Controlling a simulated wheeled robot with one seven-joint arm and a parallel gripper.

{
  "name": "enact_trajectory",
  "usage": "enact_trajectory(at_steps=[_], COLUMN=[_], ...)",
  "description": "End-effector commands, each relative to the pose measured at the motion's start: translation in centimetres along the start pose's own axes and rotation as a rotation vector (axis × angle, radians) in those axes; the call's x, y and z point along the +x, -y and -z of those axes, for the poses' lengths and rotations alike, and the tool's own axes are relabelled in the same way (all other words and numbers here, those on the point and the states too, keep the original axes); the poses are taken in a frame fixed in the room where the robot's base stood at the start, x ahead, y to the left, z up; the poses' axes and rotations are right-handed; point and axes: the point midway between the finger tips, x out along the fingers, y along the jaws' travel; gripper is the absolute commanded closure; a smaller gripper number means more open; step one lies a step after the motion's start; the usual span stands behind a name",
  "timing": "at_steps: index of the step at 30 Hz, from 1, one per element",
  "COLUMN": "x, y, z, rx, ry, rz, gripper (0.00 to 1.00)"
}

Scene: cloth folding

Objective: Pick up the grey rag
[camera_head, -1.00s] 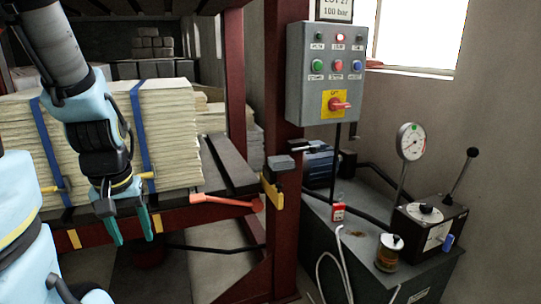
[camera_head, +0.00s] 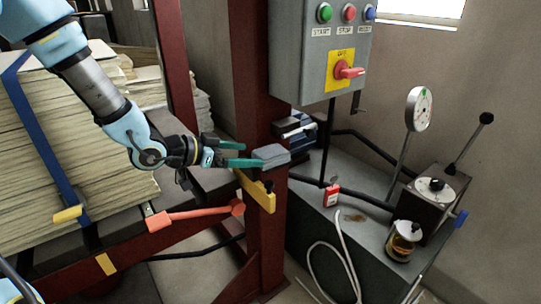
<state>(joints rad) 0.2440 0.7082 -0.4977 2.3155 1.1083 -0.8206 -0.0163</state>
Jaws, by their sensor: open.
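The grey rag (camera_head: 271,155) looks like a small folded grey block. It rests on top of the yellow bracket (camera_head: 257,191) at the red upright post. My gripper (camera_head: 251,154) has two teal fingers and comes in from the left, pointing right. It is open, with its fingertips at the left edge of the rag. The lower fingertip overlaps the rag's lower left side in the picture. I cannot tell whether the fingers touch it or reach around it.
The red post (camera_head: 262,90) stands right behind the rag, with a grey control box (camera_head: 318,60) above right. An orange-red lever (camera_head: 195,214) sticks out below my gripper. Strapped stacked sheets (camera_head: 60,150) fill the left. A grey tank (camera_head: 350,235) with a gauge stands at the right.

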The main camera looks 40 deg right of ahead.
Motion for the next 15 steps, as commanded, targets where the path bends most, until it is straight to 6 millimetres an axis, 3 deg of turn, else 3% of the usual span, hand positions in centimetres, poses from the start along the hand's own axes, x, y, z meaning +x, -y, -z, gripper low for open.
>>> enact_trajectory(at_steps=[15], x=[5.8], y=[0.4], z=[0.4], rx=[-0.002], ry=[0.003], rz=[0.001], gripper=[0.0])
